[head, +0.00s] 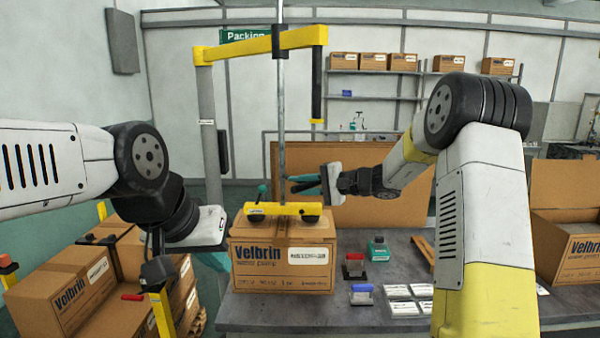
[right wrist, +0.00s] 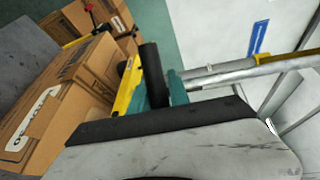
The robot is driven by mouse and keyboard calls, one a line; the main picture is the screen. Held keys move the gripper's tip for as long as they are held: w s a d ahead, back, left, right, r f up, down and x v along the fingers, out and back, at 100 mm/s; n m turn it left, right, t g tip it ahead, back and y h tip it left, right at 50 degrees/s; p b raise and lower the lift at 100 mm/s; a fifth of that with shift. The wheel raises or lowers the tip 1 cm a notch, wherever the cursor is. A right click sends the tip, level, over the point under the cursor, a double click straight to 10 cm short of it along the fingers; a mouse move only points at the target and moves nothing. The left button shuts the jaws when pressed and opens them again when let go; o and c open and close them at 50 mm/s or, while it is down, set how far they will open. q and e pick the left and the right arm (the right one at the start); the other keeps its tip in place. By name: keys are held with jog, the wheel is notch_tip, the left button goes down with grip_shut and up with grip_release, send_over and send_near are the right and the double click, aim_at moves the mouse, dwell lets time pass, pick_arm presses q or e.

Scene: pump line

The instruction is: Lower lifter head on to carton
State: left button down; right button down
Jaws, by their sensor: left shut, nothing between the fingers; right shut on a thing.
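The yellow lifter head (head: 284,209) hangs level on a grey vertical pole (head: 281,120), with dark suction cups under its ends. It is right over the top of a brown Velbrin carton (head: 283,262) on the grey table. The cups look very close to the carton's top; I cannot tell if they touch. My right gripper (head: 304,185) is beside the pole, just above the head, shut on the lifter's dark handle (right wrist: 153,76). The yellow head (right wrist: 128,85) also shows in the right wrist view. My left gripper (head: 217,261) is shut and empty, left of the carton.
Stacked cartons (head: 70,290) stand at the lower left. On the grey table (head: 265,315) are a red-handled tool (head: 354,266), a blue-topped tool (head: 361,294), a teal bottle (head: 377,248) and white labels (head: 402,292). An open carton (head: 568,250) stands at the right.

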jog(key=shift+f, duration=0.75)
jog(key=c, duration=1.3)
grip_release()
jog(key=shift+o, duration=0.2)
jog(key=shift+r, duration=0.1)
jog(key=shift+d, duration=0.15)
jog(key=v, duration=0.7)
jog(key=shift+d, duration=0.25)
